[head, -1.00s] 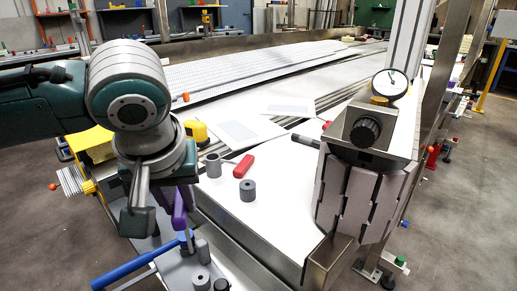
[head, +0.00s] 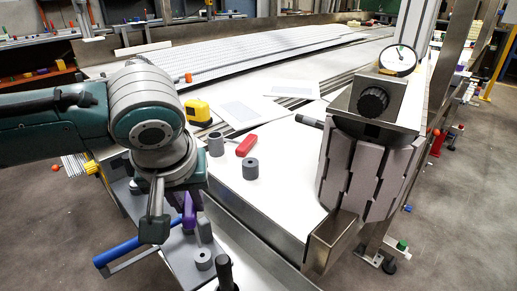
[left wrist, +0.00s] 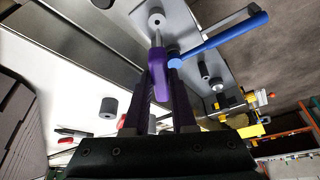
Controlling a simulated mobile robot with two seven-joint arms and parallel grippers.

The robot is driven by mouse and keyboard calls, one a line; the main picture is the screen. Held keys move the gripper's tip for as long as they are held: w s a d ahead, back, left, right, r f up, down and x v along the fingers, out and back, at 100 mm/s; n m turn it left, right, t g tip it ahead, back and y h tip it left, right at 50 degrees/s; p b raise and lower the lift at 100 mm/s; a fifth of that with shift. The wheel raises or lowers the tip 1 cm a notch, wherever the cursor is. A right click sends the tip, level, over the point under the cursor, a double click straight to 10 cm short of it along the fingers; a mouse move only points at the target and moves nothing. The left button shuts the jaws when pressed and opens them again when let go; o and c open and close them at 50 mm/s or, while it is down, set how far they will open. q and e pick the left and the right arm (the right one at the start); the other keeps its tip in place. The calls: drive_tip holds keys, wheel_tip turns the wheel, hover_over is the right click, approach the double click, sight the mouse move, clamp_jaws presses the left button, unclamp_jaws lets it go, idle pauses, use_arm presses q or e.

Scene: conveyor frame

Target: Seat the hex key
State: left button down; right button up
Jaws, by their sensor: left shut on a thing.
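My left gripper (head: 183,214) is shut on a purple-handled tool (head: 190,212), which looks like the hex key. In the left wrist view, the purple handle (left wrist: 159,80) sits between the two dark fingers, and its thin grey shaft (left wrist: 157,38) points away from the gripper toward a grey ring with a hole (left wrist: 156,19). I cannot tell whether the shaft tip touches the ring. The gripper's fingers are mostly hidden in the head view. My right gripper is not in view.
A blue-handled tool (head: 128,251) lies close beside the held tool. Grey cylinders (head: 250,169), a red-handled item (head: 246,145) and a yellow tape measure (head: 198,112) stand on the white surface. A metal housing with a black knob (head: 372,101) stands at right.

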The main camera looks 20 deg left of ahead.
use_arm(q)
drive_tip(key=shift+f, duration=0.85)
drive_tip(key=shift+r, duration=0.15)
drive_tip(key=shift+p, duration=0.3)
drive_tip(key=shift+p, duration=0.35)
drive_tip(key=shift+f, duration=0.25)
